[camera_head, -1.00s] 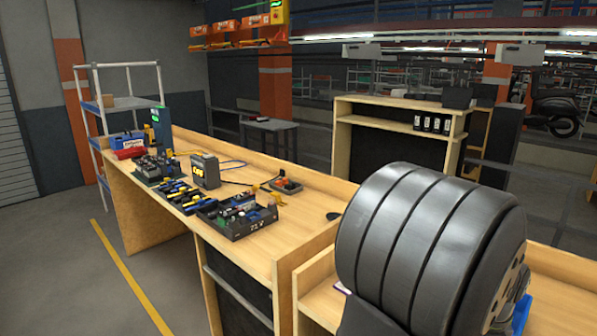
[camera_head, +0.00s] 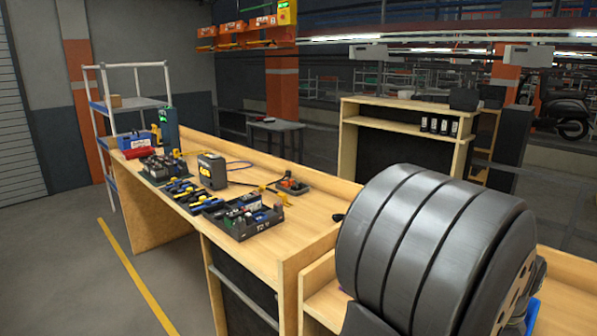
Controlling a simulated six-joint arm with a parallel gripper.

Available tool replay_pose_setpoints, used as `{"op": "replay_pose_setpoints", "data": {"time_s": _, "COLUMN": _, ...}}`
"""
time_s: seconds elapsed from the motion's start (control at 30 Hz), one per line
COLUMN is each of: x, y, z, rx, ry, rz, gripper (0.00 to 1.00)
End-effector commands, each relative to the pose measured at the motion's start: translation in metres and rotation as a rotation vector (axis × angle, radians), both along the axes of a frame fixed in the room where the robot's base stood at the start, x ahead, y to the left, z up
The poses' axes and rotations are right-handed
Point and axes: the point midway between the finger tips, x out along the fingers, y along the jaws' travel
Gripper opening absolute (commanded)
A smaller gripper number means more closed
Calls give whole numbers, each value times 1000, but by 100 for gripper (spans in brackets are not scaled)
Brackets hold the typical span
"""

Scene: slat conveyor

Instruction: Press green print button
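I cannot make out a green print button for certain. A tall dark teal device (camera_head: 167,128) with a small green-lit spot stands at the far left end of the wooden workbench (camera_head: 318,213). A dark box-shaped device (camera_head: 212,171) with a yellow marking stands mid-bench. My gripper is not in view, so its state is hidden.
A black tray of parts (camera_head: 244,216), blue-and-yellow tools (camera_head: 183,193) and a small tray with an orange item (camera_head: 292,185) lie on the bench. A metal rack (camera_head: 136,103) stands behind its left end. Open floor lies left. A large dark ribbed shape blocks the near right.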

Motion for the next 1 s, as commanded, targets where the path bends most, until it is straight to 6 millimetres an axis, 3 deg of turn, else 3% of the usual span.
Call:
{"op": "replay_pose_setpoints", "data": {"time_s": 0.03, "x": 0, "y": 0, "z": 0, "rx": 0, "ry": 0, "rz": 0, "gripper": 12}}
{"op": "replay_pose_setpoints", "data": {"time_s": 0.1, "x": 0, "y": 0, "z": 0, "rx": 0, "ry": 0, "rz": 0, "gripper": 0}}
{"op": "replay_pose_setpoints", "data": {"time_s": 1.0, "x": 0, "y": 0, "z": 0, "rx": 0, "ry": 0, "rz": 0, "gripper": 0}}
